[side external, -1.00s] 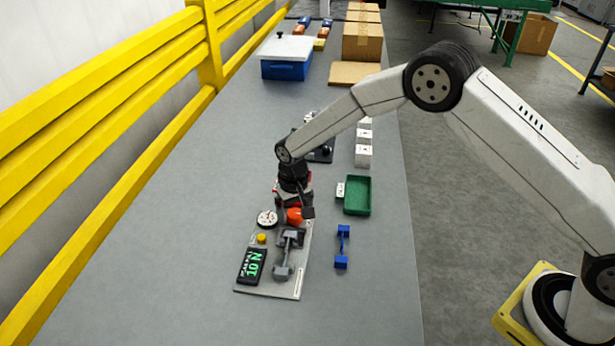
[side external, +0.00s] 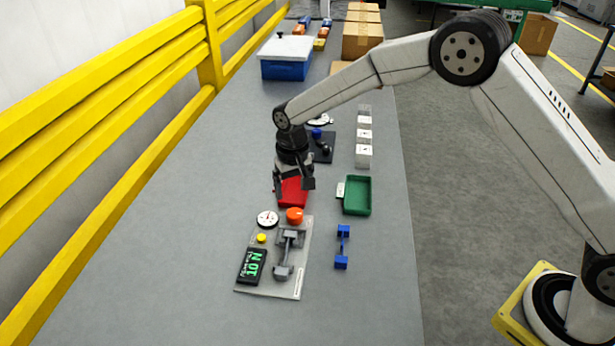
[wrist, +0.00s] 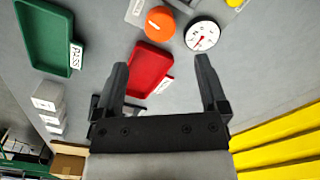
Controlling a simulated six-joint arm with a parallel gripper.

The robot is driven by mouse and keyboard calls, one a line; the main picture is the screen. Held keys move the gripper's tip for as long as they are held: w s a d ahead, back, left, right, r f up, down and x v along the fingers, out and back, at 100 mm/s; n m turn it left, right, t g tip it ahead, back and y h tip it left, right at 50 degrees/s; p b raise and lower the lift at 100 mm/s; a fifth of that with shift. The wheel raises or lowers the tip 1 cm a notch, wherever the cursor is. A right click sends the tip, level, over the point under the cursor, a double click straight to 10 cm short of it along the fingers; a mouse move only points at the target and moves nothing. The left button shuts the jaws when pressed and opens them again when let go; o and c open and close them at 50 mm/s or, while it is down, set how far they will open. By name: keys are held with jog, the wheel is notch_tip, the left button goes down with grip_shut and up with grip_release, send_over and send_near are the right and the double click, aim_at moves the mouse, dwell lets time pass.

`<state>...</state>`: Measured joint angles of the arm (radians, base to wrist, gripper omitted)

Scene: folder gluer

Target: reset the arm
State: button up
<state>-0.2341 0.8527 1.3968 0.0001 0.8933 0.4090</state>
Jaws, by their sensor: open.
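My gripper (side external: 294,187) is open and empty, raised above the table around the red tray (side external: 292,192) in the side view. In the wrist view my gripper (wrist: 162,75) shows two spread fingers with nothing between them but the view down to the red tray (wrist: 149,69). The dial also shows in the wrist view (wrist: 202,36).
The plate carries a grey fixture (side external: 287,254), a yellow button (side external: 261,239) and a display (side external: 251,266). A blue part (side external: 342,247) and green tray (side external: 357,196) lie to the right. White boxes (side external: 364,156) and a blue cooler (side external: 286,58) stand behind. Yellow railing (side external: 110,110) borders the left.

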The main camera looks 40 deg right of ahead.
jog(key=shift+s+d, duration=0.1)
jog(key=shift+s+d+r, duration=0.3)
jog(key=shift+d+r, duration=0.05)
jog(key=s+d+r+n+t, duration=0.1)
jog(key=s+d, duration=0.5)
jog(key=s, duration=0.6)
jog(key=s+d+r+n+t, duration=0.1)
jog(key=s+d+r, duration=0.3)
jog(key=s, duration=0.8)
jog(key=shift+d+t, duration=0.3)
jog(key=shift+d, duration=0.55)
jog(key=shift+w, duration=0.1)
